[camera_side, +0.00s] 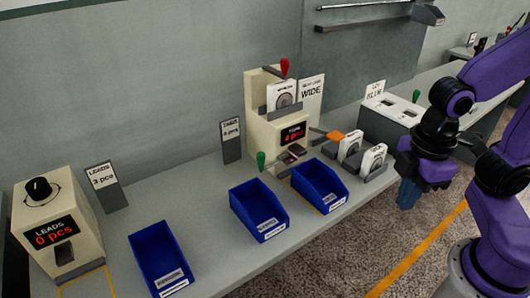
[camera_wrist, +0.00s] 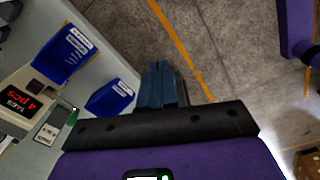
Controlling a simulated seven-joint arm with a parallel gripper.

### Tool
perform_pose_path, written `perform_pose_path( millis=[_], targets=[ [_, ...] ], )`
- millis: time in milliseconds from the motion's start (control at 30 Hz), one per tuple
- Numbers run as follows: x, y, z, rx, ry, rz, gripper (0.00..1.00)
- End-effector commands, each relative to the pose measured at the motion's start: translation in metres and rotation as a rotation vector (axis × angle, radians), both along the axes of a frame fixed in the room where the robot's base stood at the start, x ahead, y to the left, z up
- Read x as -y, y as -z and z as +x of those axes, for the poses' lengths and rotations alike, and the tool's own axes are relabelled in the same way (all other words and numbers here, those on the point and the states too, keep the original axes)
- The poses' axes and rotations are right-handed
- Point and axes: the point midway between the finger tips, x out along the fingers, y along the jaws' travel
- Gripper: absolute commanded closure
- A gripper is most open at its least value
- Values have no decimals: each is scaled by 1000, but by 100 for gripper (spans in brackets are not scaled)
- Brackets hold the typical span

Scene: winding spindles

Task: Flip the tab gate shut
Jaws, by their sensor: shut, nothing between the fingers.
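The beige tab dispenser (camera_side: 278,128) stands on the bench at the centre, with a red display that seems to read 4 pcs. An orange flap (camera_side: 335,135) on a dark arm sticks out from its right side; it looks like the tab gate, swung out. A red-knobbed lever (camera_side: 284,68) stands upright on top, and a green knob (camera_side: 261,160) is low at its front left. My gripper (camera_side: 408,195) is shut and empty, pointing down beyond the bench's front edge, right of the dispenser and apart from it. Its blue fingers (camera_wrist: 163,85) are together over floor in the wrist view.
Two blue bins (camera_side: 259,208) (camera_side: 320,185) stand in front of the dispenser. White spools (camera_side: 373,159) sit in a grey holder between it and my gripper. A leads dispenser (camera_side: 58,221) and another blue bin (camera_side: 160,259) are at left. A grey box (camera_side: 395,121) stands behind my gripper.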

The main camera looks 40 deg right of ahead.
Motion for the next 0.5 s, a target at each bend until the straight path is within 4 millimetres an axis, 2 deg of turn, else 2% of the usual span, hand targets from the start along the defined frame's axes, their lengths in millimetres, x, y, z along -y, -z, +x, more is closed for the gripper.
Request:
perform_pose_path(
  millis=[200, 500],
  targets=[
    [-44, -18, 59, 17, -121, -32, 100],
    [-94, -34, 149, 32, -298, -86, 100]
  ],
)
